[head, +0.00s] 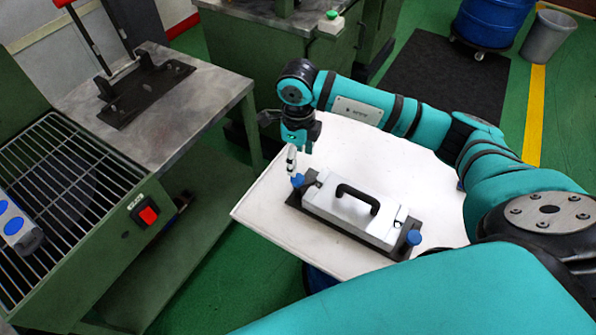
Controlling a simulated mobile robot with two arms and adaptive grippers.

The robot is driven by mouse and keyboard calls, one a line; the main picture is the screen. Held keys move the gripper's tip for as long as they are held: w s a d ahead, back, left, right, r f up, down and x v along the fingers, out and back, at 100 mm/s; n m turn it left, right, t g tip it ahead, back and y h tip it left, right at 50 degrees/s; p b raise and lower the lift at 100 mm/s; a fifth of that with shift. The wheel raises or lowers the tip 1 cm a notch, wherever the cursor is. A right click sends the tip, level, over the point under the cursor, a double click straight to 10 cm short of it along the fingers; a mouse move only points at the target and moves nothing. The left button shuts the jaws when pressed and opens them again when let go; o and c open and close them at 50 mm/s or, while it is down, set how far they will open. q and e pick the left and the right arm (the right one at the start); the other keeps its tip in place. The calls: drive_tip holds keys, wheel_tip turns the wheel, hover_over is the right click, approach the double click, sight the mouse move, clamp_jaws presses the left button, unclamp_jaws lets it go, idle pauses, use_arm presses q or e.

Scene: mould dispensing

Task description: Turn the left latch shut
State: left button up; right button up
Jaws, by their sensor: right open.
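A pale grey mould box (350,211) with a black arched handle (358,197) on its lid sits on a dark base plate (340,232) on a white table. The left latch (297,181) has a blue knob at the box's left end. A second latch with a blue knob (413,238) is at the right end. My right gripper (292,167) points down just above the left latch, open. Its fingertips are very close to the blue knob; whether they touch it I cannot tell. My left gripper is not in view.
The white table (385,145) has free room behind the box. At left stand a green machine with a wire grille (65,190), a red switch (148,213) and a metal bench (165,115) with a black fixture. A blue drum (490,22) and grey bin (547,38) stand far back.

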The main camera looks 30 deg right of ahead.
sight(298, 178)
wheel_tip(298, 178, down, 8)
drive_tip(key=shift+a+r+p, duration=0.1)
drive_tip(key=shift+p, duration=0.45)
drive_tip(key=shift+c, duration=0.3)
drive_tip(key=c, duration=1.1)
drive_tip(key=shift+m, duration=0.3)
drive_tip(key=m+b, duration=0.1)
drive_tip(key=m, duration=0.3)
drive_tip(key=shift+w+m, duration=0.1)
drive_tip(key=shift+m, duration=0.2)
drive_tip(key=m+b, duration=0.1)
drive_tip(key=m, duration=0.4)
drive_tip(key=shift+m, duration=0.4)
